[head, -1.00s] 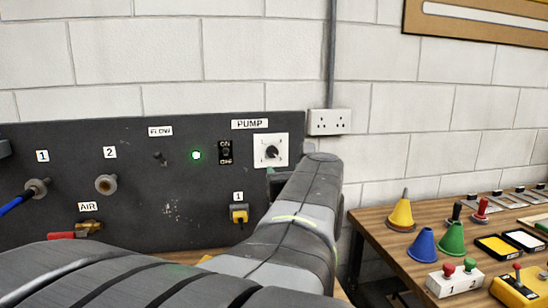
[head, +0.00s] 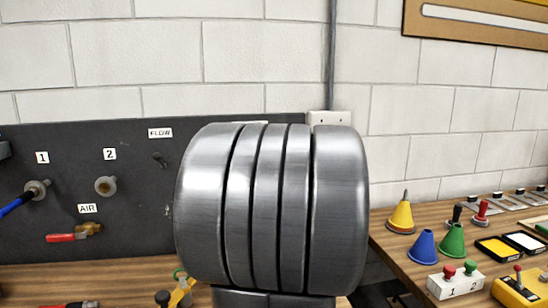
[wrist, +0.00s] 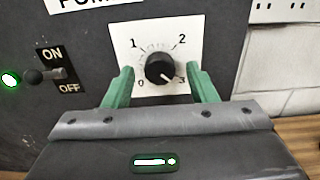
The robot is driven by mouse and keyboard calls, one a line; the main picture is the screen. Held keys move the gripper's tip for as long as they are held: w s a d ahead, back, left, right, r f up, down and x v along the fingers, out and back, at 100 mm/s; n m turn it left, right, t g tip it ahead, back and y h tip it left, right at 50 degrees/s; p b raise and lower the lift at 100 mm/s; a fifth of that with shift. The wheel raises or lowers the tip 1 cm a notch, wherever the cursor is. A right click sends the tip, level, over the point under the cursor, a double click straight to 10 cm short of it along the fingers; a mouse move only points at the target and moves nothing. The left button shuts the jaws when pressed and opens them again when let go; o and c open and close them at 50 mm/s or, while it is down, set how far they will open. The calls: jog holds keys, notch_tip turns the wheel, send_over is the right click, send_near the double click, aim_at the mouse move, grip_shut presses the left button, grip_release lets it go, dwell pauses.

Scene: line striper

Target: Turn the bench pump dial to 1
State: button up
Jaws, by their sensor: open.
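The pump dial is a black round knob (wrist: 160,66) on a white plate (wrist: 182,38) marked 0, 1, 2 and 3, seen in the wrist view. Its white pointer mark faces lower right, towards the 3. My gripper (wrist: 161,76) is open in front of the dial, with one green finger to the lower left of the knob and the other to its right. Both fingers look apart from the knob; the depth gap is hard to tell. In the head view my arm hides the dial and the gripper.
An on/off toggle switch (wrist: 47,75) and a lit green lamp (wrist: 10,79) sit left of the dial. A white wall socket (wrist: 277,10) is to the right. In the head view, a side bench (head: 395,240) holds coloured cones and a two-button box (head: 455,283).

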jog(key=shift+w, duration=0.25)
jog(key=c, duration=1)
jog(key=shift+n, duration=0.3)
